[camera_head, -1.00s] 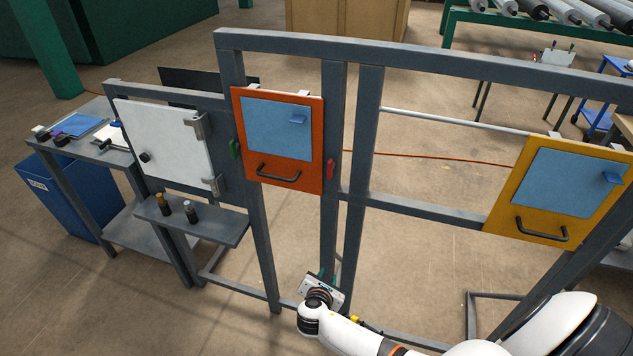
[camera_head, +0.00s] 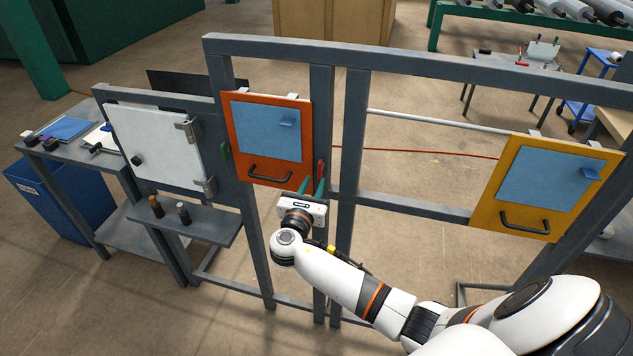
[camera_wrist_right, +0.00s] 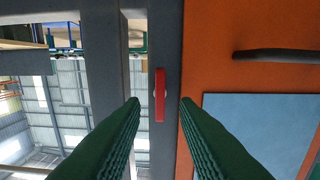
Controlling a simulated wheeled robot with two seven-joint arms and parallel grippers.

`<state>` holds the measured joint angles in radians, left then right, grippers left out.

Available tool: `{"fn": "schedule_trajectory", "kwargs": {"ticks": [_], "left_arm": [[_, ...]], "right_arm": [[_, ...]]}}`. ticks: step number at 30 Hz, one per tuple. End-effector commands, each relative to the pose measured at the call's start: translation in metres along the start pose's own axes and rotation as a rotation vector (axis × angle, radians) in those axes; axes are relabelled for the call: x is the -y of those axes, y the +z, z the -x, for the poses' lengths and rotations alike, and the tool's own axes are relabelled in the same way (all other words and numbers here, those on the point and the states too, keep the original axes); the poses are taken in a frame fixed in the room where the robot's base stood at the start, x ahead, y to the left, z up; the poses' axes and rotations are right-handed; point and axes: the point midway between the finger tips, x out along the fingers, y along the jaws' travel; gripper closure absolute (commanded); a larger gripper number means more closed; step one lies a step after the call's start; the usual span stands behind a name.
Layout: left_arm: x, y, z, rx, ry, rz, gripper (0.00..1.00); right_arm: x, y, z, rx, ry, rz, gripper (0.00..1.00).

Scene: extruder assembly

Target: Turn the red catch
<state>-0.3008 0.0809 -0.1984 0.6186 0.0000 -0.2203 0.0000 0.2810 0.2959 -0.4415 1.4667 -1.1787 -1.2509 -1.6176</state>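The red catch (camera_head: 321,171) is a narrow bar on the grey post just right of the orange panel (camera_head: 234,126). It stands upright along the post. My right gripper (camera_head: 312,184) is at the catch's lower end in the head view, its two teal fingers apart. In the right wrist view the catch (camera_wrist_right: 159,90) shows in the gap between the two open fingers (camera_wrist_right: 160,104), with clear space on both sides. I cannot tell how far the fingertips are from it in depth. My left gripper is not in view.
The orange panel carries a black handle (camera_head: 270,176) close to the gripper. A second grey post (camera_head: 352,140) stands just right of the red catch. A yellow panel (camera_head: 483,215) hangs farther right.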

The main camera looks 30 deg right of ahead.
Motion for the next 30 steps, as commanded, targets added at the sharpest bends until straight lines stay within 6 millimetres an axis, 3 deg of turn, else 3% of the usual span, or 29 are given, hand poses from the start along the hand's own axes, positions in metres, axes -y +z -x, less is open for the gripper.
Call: {"fn": "schedule_trajectory", "kwargs": {"ticks": [8, 24, 25, 30], "left_arm": [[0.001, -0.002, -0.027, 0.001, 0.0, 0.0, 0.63], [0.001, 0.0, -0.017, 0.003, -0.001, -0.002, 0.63], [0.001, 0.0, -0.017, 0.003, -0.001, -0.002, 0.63], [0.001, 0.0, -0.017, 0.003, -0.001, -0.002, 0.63]], "right_arm": [[0.0, 0.004, -0.035, -0.001, 0.001, -0.002, 0.72], [0.0, 0.0, -0.036, 0.001, 0.0, -0.001, 0.72], [0.0, 0.0, -0.036, 0.001, 0.0, -0.001, 0.74], [0.0, 0.0, -0.036, 0.001, -0.001, -0.001, 1.0]]}}
